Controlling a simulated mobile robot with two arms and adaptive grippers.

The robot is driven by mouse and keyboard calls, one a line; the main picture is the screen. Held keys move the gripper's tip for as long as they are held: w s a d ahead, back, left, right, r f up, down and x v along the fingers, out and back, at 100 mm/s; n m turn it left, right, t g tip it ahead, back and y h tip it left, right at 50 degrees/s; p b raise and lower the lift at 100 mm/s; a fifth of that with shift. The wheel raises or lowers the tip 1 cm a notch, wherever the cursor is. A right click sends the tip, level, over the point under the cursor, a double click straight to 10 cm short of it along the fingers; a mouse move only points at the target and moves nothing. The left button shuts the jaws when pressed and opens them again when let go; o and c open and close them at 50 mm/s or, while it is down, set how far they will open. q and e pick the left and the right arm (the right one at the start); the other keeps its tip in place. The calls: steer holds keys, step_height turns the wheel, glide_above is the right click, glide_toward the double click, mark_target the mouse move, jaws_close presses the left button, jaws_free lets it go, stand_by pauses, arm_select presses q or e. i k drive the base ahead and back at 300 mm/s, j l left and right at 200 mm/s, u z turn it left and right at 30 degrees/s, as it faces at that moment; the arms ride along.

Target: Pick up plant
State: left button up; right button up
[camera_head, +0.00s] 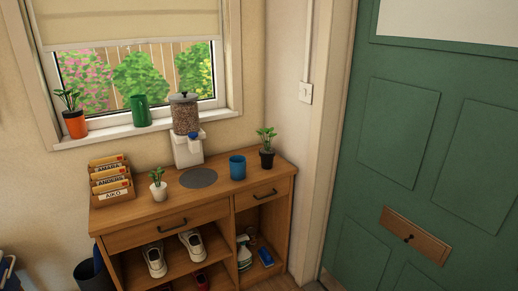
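Three small potted plants show in the head view. One plant in an orange pot (74,122) stands on the windowsill at the left. One plant in a white pot (158,190) stands on the wooden cabinet top, near its front left. One plant in a dark pot (267,157) stands at the right end of the cabinet top. All stand upright with green leaves. The frame does not show which one the task means. Neither of my grippers is in view.
The wooden cabinet (145,232) also bears a letter rack (112,186), a dispenser (186,130), a round grey mat (199,178) and a blue cup (237,167). A green pitcher (140,111) stands on the sill. A green door (430,130) is at right.

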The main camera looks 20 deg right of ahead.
mark_target(267, 154)
steer(key=i+l+z, duration=0.25)
steer(key=i, duration=0.25)
steer(key=i+z, duration=0.25)
steer(key=i, duration=0.3)
